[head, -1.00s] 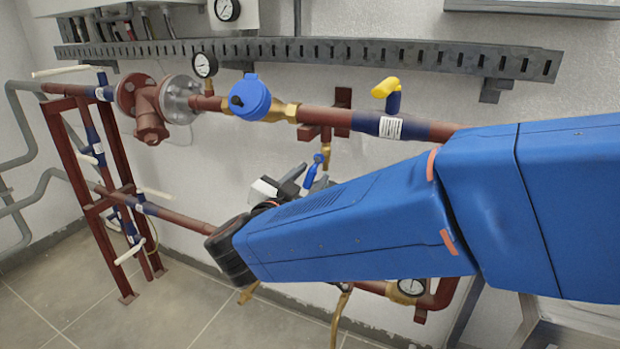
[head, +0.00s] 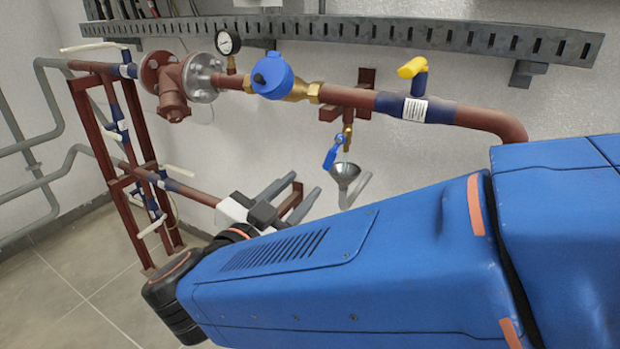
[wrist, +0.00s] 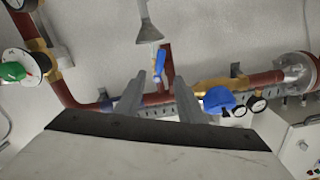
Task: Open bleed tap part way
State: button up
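The bleed tap is a small brass valve (head: 347,138) hanging under the brown pipe, with a blue lever handle (head: 331,155) slanting down and left. A grey funnel (head: 345,173) is below its outlet; whether water runs between them is too small to tell. My gripper (head: 306,184) is left of and below the handle, apart from it, with its fingers spread and empty. In the wrist view, the blue handle (wrist: 160,66) shows in the gap between the fingertips of my gripper (wrist: 158,78), farther off, and the funnel (wrist: 149,32) is above it.
A brown pipe (head: 350,97) carries a blue-capped fitting (head: 271,77), a gauge (head: 228,42) and a yellow-handled valve (head: 413,70). A slotted grey tray (head: 400,32) runs above. A brown frame (head: 108,165) with white-handled valves stands left. Open floor is at lower left.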

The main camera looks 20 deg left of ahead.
jog(key=shift+s+a, duration=0.1)
jog(key=shift+s, duration=1.5)
